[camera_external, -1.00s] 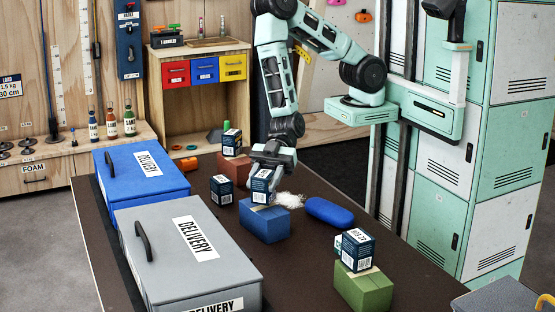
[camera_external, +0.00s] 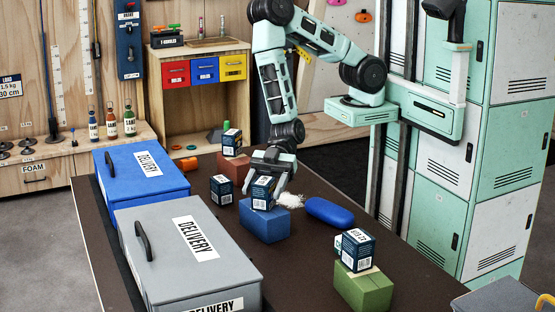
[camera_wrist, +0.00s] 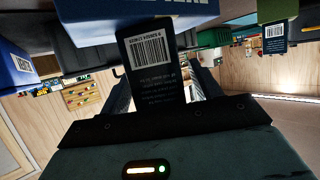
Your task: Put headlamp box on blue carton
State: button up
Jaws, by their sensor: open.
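A small dark navy box with a white barcode label, likely the headlamp box (camera_external: 262,194), rests on the blue carton (camera_external: 265,225), its sides turned relative to the carton's. My gripper (camera_external: 266,184) is open right above and around this box, with a finger to either side. In the wrist view the box (camera_wrist: 152,62) fills the space between the fingers, and its barcode side faces the camera. The print is too small to read, and the box's underside is hidden.
Similar dark boxes sit on the green carton (camera_external: 362,290), on the red carton (camera_external: 234,168) and on the table (camera_external: 221,190). A blue oval case (camera_external: 329,211) lies right of the blue carton. Blue (camera_external: 120,178) and grey (camera_external: 170,245) delivery crates line the left side.

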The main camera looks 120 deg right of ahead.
jog(key=p+v, duration=0.7)
jog(key=v, duration=0.5)
jog(key=shift+r, duration=0.25)
jog(key=shift+a, duration=0.15)
jog(key=s+r+g+h, duration=0.4)
jog(key=s+r, duration=0.4)
jog(key=s, duration=0.2)
jog(key=s+r+m+g+h, duration=0.1)
jog(key=s+r+g+h, duration=0.4)
jog(key=s+r, duration=0.3)
jog(key=s+a, duration=0.1)
jog(key=s, duration=0.1)
jog(key=shift+s+g, duration=0.3)
jog(key=shift+s, duration=0.05)
